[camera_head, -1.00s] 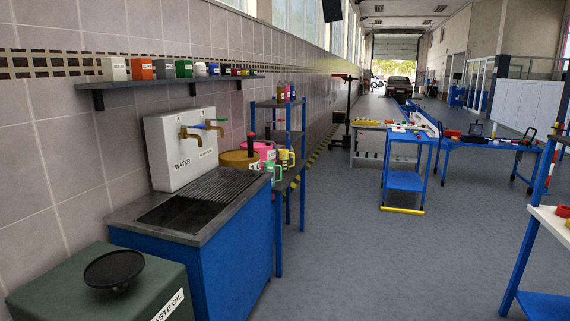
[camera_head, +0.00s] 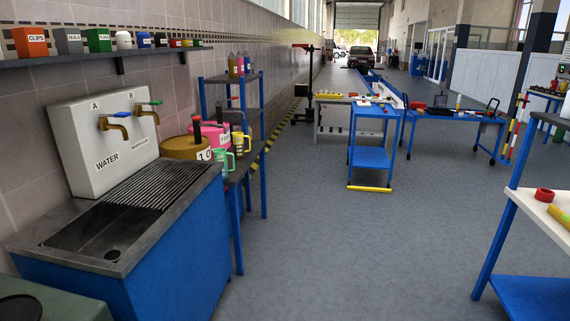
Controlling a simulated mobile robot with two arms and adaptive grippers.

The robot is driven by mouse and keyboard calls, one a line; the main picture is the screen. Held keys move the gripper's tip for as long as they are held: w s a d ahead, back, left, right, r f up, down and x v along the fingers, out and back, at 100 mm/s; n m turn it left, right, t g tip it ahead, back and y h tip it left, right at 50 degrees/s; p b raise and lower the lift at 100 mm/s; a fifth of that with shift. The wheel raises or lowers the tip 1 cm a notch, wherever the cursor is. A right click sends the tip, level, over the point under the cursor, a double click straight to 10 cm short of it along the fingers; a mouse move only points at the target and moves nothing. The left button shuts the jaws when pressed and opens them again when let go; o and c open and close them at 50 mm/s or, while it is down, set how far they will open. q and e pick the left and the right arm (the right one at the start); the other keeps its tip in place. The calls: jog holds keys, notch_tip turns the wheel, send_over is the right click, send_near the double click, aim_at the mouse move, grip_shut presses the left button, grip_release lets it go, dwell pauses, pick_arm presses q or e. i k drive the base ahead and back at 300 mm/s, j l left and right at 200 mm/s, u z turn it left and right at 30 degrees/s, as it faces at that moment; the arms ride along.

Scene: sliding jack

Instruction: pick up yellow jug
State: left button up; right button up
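A small yellow jug (camera_head: 238,143) stands at the front right of the grey shelf bench beside the sink, behind a green-handled jug (camera_head: 223,160). It is small in view, and nearby containers partly crowd it. Neither of my grippers shows in the head view.
A blue sink cabinet (camera_head: 184,257) with water taps is at the left, with a green waste tank (camera_head: 50,306) in front of it. A yellow drum (camera_head: 186,147) and a pink container (camera_head: 211,132) stand near the jugs. A white-topped table (camera_head: 548,218) is at the right. The grey floor between is clear.

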aim_at(238, 137)
jog(key=i+l, duration=0.1)
jog(key=i, duration=1.95)
